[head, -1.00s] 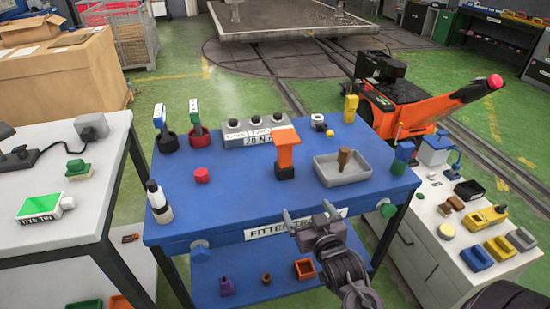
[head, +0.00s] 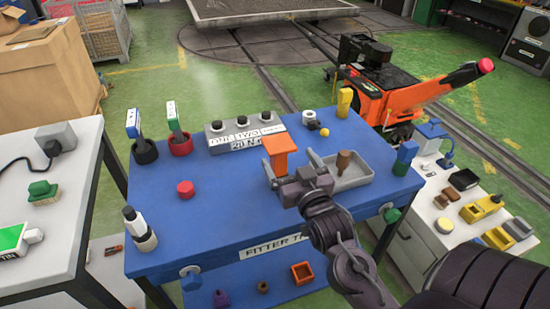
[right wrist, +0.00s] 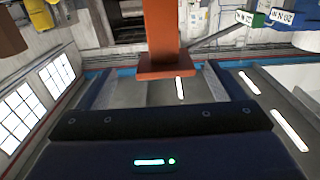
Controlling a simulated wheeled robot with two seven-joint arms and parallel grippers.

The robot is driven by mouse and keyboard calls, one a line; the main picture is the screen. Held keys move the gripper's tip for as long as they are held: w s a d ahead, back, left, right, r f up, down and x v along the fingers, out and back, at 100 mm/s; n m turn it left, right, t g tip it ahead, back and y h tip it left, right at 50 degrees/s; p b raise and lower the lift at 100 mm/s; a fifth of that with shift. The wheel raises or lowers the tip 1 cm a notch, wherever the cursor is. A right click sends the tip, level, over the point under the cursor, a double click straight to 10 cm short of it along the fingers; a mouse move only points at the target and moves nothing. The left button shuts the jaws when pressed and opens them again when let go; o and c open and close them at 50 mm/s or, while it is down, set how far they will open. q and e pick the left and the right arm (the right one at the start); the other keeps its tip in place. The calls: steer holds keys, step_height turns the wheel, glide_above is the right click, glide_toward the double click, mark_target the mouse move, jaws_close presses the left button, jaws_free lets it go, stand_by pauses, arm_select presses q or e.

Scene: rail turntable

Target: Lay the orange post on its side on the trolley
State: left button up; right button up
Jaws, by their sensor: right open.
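The orange post (head: 279,146) stands upright on the blue trolley (head: 222,203), with its wider flat orange top uppermost. Its lower part is hidden behind my right gripper (head: 290,160) in the head view. My right gripper is open and empty, low at the near side of the post. In the right wrist view the orange post (right wrist: 163,28) with its flange lies ahead, lined up with the gap between the open fingers (right wrist: 163,85). I cannot tell whether it is inside the gap. My left gripper is not in view.
A grey tray (head: 352,184) with a brown piece stands close right of the post. A grey box with knobs (head: 243,134) is behind it. A red knob (head: 185,188) and a white-and-black bottle (head: 138,225) are to the left. The trolley's front-middle top is clear.

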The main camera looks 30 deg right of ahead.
mark_target(279, 147)
steer(key=shift+p+x, duration=0.3)
steer(key=shift+x, duration=0.8)
steer(key=x, duration=0.3)
steer(key=shift+w+a+f+p, duration=0.1)
steer(key=shift+w+a+p, duration=0.1)
steer(key=shift+w+p, duration=0.2)
steer(key=shift+w+d+f, duration=0.1)
steer(key=shift+w, duration=0.15)
steer(key=c, duration=1.2)
jaws_close()
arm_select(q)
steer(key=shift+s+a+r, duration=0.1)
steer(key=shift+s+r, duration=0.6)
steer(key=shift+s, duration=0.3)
